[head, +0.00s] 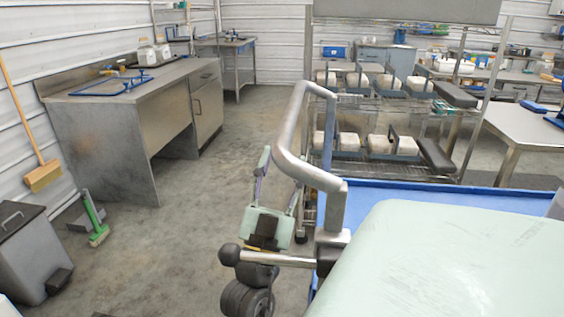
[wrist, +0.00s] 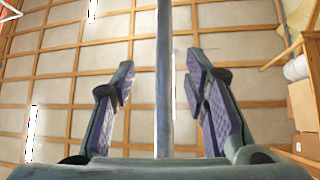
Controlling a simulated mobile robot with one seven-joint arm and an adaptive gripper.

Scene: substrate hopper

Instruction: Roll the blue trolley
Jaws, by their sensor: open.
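The blue trolley (head: 400,198) is close in front at the lower right in the head view, partly hidden by my own pale green body. Its grey metal handle (head: 284,130) bends up and out over its left side. My gripper (head: 280,172) is left of the trolley, fingers pointing up. In the wrist view, a straight grey bar, seemingly the handle (wrist: 164,120), passes between the fingers of my gripper (wrist: 160,74). The fingers are open, with a gap on each side of the bar.
A rod with a dark knob (head: 229,254) juts left by the handle's foot. A steel rack (head: 375,166) with white blocks stands beyond the trolley. A metal bench (head: 100,140), a green scraper (head: 95,220) and a grey bin (head: 30,255) are left. The middle floor is clear.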

